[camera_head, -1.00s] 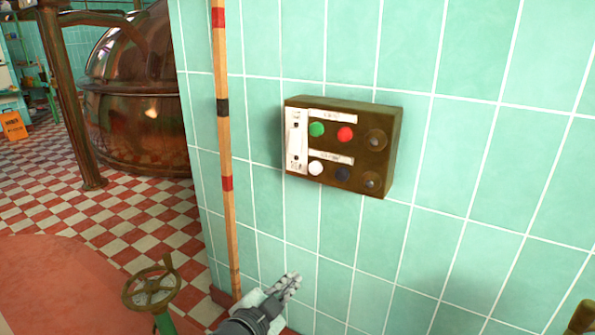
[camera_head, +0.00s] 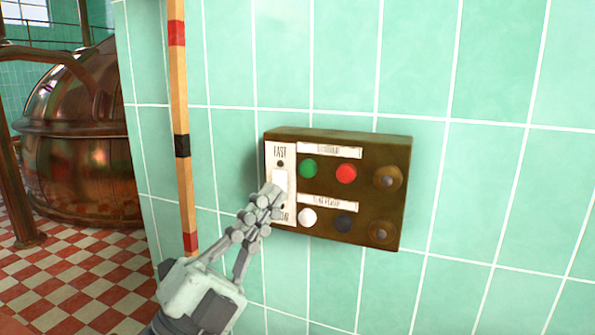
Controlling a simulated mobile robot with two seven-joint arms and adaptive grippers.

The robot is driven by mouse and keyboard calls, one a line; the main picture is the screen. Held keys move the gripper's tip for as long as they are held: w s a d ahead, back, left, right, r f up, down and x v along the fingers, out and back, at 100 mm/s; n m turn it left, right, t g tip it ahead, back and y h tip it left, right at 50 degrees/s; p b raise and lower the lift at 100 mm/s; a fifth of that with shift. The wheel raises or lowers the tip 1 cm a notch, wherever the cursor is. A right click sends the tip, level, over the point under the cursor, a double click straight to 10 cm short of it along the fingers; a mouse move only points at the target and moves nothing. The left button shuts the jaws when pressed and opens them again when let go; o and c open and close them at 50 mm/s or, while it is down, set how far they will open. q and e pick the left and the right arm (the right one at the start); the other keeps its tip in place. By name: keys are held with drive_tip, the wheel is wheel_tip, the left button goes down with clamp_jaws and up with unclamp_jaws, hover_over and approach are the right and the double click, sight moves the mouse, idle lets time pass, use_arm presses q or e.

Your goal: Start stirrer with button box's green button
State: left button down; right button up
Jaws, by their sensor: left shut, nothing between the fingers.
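The button box (camera_head: 362,205) is a brown box on the green tiled wall. Its green button (camera_head: 308,168) is in the upper row, left of the red button (camera_head: 346,173). A white button (camera_head: 307,217) and a dark button (camera_head: 343,222) are below. A white rocker switch (camera_head: 280,181) is on a pale plate at the box's left side. My left gripper (camera_head: 272,192) is shut and empty. Its fingertips overlap the lower part of the switch plate, below and left of the green button; I cannot tell whether they touch. My right gripper is not in view.
A wooden pole (camera_head: 181,120) with red and black bands stands by the wall's left edge. A copper kettle (camera_head: 85,120) stands behind at the left on a red and white checked floor (camera_head: 80,285). The wall right of the box is bare.

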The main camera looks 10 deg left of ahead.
sight(308, 169)
use_arm(q)
drive_tip(key=w, duration=0.3)
drive_tip(key=w+d, duration=0.1)
drive_tip(key=w, duration=0.4)
drive_tip(key=shift+w+d, duration=0.35)
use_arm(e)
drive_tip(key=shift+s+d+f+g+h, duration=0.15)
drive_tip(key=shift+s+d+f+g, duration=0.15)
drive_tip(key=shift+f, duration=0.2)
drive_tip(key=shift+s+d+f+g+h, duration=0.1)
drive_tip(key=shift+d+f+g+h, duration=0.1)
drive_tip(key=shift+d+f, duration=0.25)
use_arm(q)
drive_tip(key=shift+w+p, duration=0.1)
drive_tip(key=shift+p, duration=0.2)
drive_tip(key=shift+w+d, duration=0.1)
drive_tip(key=shift+w, duration=0.2)
drive_tip(key=shift+w, duration=0.45)
idle(0.8)
drive_tip(key=shift+s, duration=0.15)
idle(0.3)
drive_tip(key=shift+s+f, duration=0.1)
drive_tip(key=shift+s, duration=0.65)
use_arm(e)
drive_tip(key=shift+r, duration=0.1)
